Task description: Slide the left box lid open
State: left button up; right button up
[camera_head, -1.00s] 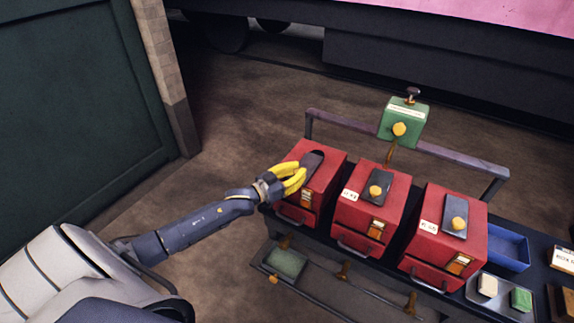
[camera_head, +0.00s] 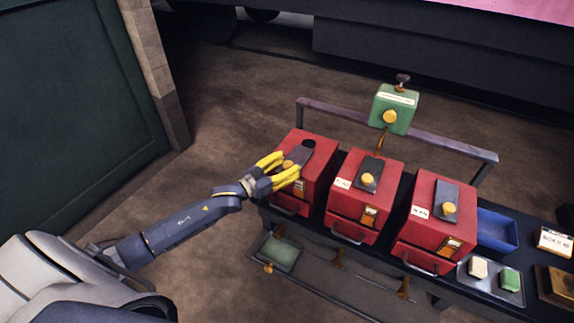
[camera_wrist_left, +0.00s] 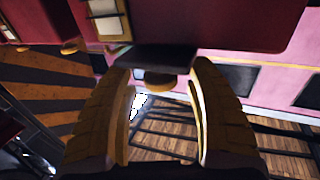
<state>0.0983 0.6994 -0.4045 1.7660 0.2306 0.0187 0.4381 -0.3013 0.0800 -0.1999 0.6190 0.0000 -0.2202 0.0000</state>
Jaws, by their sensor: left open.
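The left red box (camera_head: 313,178) stands at the left end of the bench. Its dark sliding lid (camera_head: 299,154) is shifted toward the box's front, and a dark round opening (camera_head: 308,144) shows behind it. My left gripper (camera_head: 286,164) is open, its yellow fingers on either side of the lid's brass knob (camera_head: 288,163). In the left wrist view the knob (camera_wrist_left: 160,82) sits between the spread fingers, under the dark lid edge (camera_wrist_left: 150,59). A gap shows between knob and fingers. My right gripper is not in view.
The middle red box (camera_head: 352,204) and right red box (camera_head: 427,238) stand close by, their knobbed lids covering their tops. A green box (camera_head: 395,108) is on a stand behind. A blue tray (camera_head: 497,231) and metal tray (camera_head: 491,283) lie right. Floor left is clear.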

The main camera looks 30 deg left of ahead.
pick_arm(q)
jog(key=shift+f, duration=0.1)
jog(key=shift+s, duration=0.2)
jog(key=v, duration=1.1)
jog(key=shift+s+a, duration=0.2)
jog(key=shift+a, duration=0.05)
